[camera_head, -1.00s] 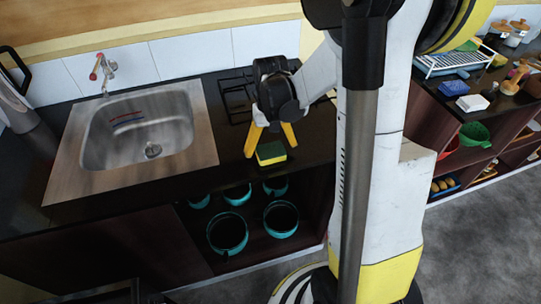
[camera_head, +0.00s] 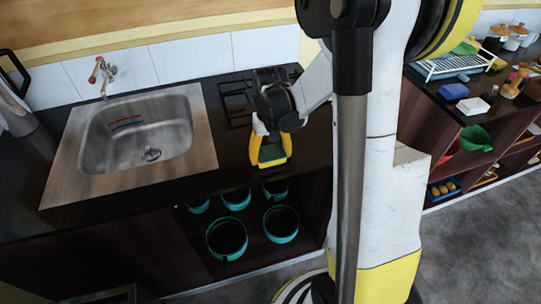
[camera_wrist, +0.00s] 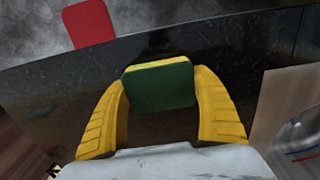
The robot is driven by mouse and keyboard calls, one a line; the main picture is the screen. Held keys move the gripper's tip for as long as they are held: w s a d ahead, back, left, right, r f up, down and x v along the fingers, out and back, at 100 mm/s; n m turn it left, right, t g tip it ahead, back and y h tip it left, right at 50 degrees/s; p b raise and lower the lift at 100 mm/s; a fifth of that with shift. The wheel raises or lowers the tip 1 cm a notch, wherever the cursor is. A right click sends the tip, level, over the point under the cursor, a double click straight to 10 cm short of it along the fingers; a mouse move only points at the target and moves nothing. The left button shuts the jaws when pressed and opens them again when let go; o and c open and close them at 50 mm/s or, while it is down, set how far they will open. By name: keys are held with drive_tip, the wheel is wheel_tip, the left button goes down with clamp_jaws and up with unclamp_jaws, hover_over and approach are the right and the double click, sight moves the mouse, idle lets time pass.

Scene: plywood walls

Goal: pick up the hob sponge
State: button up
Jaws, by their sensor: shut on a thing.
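The hob sponge (camera_head: 271,153), with a dark green face and a yellow side, is at the front part of the black counter, right of the sink. My gripper (camera_head: 270,155) is shut on it, one yellow finger on each side. In the wrist view the sponge (camera_wrist: 160,86) sits between the two yellow fingertips of my gripper (camera_wrist: 160,90), green face toward the camera. I cannot tell whether it touches the counter or is slightly above it.
A steel sink (camera_head: 140,140) is to the left, with a hob (camera_head: 240,100) behind the gripper. Teal pots (camera_head: 227,237) stand on the open shelf below. Another counter at right holds a dish rack (camera_head: 450,66) and a white block (camera_head: 472,105). A red object (camera_wrist: 88,22) shows beyond the counter edge.

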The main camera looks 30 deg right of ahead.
sight(271, 152)
wheel_tip(271, 152, up, 4)
drive_tip(key=shift+r+p, duration=0.1)
drive_tip(key=shift+p, duration=0.85)
drive_tip(key=s+d+r+p, duration=0.3)
drive_tip(key=s+d+r, duration=0.3)
drive_tip(key=s+d, duration=0.2)
drive_tip(key=shift+s+r, duration=0.2)
drive_tip(key=shift+s, duration=0.1)
drive_tip(key=shift+o, duration=0.3)
drive_tip(key=c, duration=0.4)
